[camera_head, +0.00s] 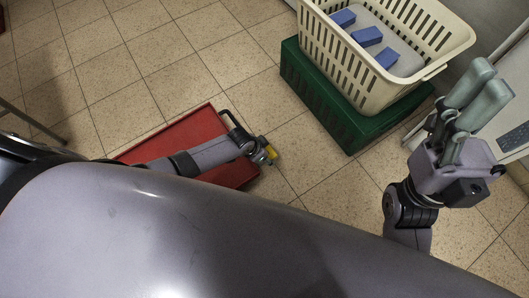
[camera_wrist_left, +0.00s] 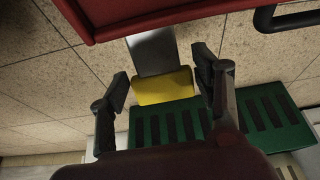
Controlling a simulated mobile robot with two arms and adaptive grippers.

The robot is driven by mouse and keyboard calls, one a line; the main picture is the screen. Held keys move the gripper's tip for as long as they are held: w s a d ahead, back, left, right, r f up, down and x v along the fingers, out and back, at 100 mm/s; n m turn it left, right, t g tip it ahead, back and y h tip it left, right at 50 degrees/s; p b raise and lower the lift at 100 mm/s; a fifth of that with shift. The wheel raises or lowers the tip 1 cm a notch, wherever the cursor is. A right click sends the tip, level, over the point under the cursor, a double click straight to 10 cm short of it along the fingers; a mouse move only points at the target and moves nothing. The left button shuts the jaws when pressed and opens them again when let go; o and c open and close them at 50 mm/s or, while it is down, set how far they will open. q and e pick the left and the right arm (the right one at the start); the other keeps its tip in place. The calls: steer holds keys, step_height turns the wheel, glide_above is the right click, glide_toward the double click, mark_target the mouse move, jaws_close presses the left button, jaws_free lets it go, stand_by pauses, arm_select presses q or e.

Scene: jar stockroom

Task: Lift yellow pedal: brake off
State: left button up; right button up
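The yellow pedal (camera_wrist_left: 165,86) sits at the end of a flat grey lever (camera_wrist_left: 152,50) that comes out from under the red platform (camera_head: 222,176). In the head view the pedal (camera_head: 270,153) shows only in part, beside my left gripper (camera_head: 260,152). In the left wrist view my left gripper (camera_wrist_left: 162,82) is open, with one finger on each side of the pedal. Narrow gaps show, and I cannot tell if either finger touches it. My right gripper (camera_head: 490,88) is raised at the right, away from the pedal; its fingers overlap in view.
A green crate (camera_head: 318,98) stands on the tiled floor beyond the pedal, carrying a cream basket (camera_head: 345,62) with blue blocks (camera_head: 366,37). A black handle (camera_wrist_left: 290,18) is near the platform. Bare floor (camera_head: 150,60) lies at the upper left.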

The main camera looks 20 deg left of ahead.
arm_select(q)
steer(key=shift+o, duration=1.2)
steer(key=v, duration=1.2)
